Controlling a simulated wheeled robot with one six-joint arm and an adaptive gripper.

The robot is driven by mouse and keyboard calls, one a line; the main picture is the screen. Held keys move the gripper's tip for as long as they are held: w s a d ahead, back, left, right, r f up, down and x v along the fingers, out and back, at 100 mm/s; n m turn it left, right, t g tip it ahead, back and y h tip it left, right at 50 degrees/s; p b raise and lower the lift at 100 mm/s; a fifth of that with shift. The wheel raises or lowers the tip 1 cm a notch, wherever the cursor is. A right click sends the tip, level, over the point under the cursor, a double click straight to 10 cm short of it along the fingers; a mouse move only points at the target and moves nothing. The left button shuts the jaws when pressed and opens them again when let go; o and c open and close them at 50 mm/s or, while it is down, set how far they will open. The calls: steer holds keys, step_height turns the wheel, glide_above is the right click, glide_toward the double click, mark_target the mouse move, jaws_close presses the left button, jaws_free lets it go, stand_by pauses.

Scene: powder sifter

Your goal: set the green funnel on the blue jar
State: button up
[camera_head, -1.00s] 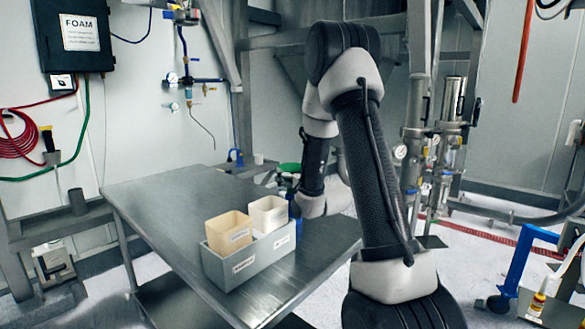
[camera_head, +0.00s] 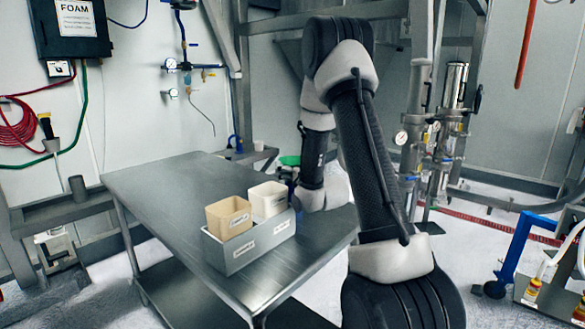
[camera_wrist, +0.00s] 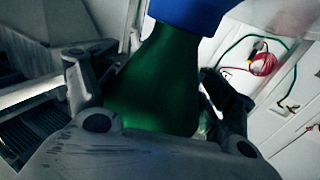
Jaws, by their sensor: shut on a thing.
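The green funnel (camera_wrist: 155,85) fills the middle of the wrist view, between the two fingers of my gripper (camera_wrist: 152,92), which is shut on it. It narrows toward a blue surface (camera_wrist: 190,12) at the top edge, which looks like the blue jar; the two meet in the picture, but I cannot tell if they touch. In the head view a small part of the green funnel (camera_head: 290,160) shows left of my arm. A sliver of blue (camera_head: 292,188), likely the jar, shows below it.
A steel table (camera_head: 160,190) stands in front. A grey tray (camera_head: 240,255) on it holds a tan bin (camera_head: 229,217) and a white bin (camera_head: 268,198). The table's left part is clear. Pipes with gauges (camera_head: 402,137) stand to the right, and a blue frame (camera_head: 515,255) at the far right.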

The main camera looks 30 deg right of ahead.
steer(key=shift+f, duration=0.65)
stand_by(0.6)
steer(key=o, duration=0.7)
steer(key=shift+o, duration=0.2)
steer(key=shift+s, duration=0.1)
